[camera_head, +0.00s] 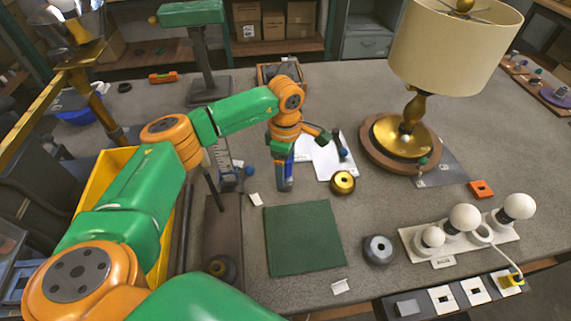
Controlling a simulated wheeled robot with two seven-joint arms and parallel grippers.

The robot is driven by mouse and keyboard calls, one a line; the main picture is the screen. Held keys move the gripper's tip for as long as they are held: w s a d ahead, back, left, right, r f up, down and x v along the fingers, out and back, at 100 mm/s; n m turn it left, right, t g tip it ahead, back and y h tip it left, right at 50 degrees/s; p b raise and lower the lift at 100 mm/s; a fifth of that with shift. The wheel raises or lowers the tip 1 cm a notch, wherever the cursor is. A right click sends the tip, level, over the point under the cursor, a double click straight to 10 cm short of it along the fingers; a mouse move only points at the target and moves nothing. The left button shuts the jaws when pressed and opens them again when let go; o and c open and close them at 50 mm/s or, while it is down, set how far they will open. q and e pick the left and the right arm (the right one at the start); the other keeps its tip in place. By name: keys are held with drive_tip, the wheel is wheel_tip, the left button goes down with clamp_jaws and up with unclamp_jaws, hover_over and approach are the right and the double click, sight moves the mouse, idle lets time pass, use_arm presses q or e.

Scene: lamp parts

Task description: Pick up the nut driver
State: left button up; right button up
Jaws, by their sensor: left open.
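My left gripper (314,165) reaches in from the left above the far middle of the bench, pointing down with its jaws spread. One blue-tipped finger hangs towards the near side; the other side reaches right over white sheets (323,162). Nothing shows held between them. I cannot single out the nut driver with certainty. A dark, blue-ended piece (342,151) shows over the sheets, but I cannot tell whether it is a tool or a fingertip. A small blue-ended piece (248,170) also lies left of the gripper. My right gripper is out of view.
A brass lamp with a cream shade (455,50) stands at right. A brass-topped round part (343,182), a dark ring (379,250) and a bulb strip (415,240) lie nearer. The green mat (303,237) is bare. A yellow bin (112,165) stands left.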

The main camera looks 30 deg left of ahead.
use_arm(q)
clamp_jaws()
drive_tip(key=shift+r, duration=0.1)
